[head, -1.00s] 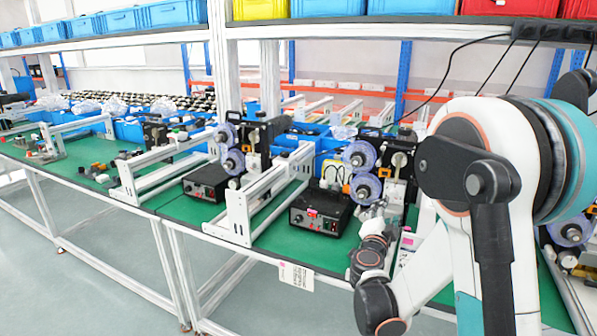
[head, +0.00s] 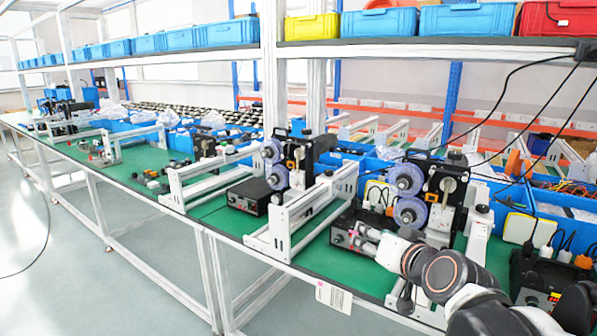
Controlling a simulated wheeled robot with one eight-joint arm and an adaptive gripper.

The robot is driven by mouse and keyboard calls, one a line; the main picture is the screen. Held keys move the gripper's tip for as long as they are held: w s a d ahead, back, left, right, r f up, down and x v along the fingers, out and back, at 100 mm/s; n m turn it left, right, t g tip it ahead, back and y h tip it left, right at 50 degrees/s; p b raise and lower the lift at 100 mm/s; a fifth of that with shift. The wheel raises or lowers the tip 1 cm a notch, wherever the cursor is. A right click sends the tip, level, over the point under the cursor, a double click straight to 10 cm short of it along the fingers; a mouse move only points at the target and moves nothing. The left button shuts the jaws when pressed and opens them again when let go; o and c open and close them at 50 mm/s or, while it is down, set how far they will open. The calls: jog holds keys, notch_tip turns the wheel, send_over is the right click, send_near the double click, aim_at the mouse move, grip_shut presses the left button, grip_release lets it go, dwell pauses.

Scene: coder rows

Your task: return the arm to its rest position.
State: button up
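My arm comes in from the lower right of the head view and reaches over the front of the green-topped bench (head: 222,212). Its far end, where my gripper (head: 366,240) is, lies low beside a black control box and a coder machine with two blue-violet reels (head: 408,195). The fingers are small and merge with the parts around them, so I cannot tell whether they are open or shut. I see nothing clearly held. Much of the arm lies outside the lower right of the picture.
White frame rails (head: 300,215) and another coder machine (head: 280,165) stand left along the bench. A shelf with blue bins (head: 380,22) runs above. Black cables (head: 535,110) hang at the right. The grey floor (head: 70,270) at the left is mostly clear.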

jog(key=s+d+f+n+g+h, duration=0.1)
jog(key=s+d+f+g, duration=0.1)
jog(key=s, duration=0.8)
jog(key=s+d+f+n+g+h, duration=0.1)
jog(key=s+d+f+g+h, duration=0.1)
jog(key=s+f+g, duration=0.2)
jog(key=s+f, duration=0.3)
jog(key=s, duration=0.3)
jog(key=shift+f+g, duration=0.25)
jog(key=shift+g, duration=0.15)
jog(key=shift+s, duration=0.1)
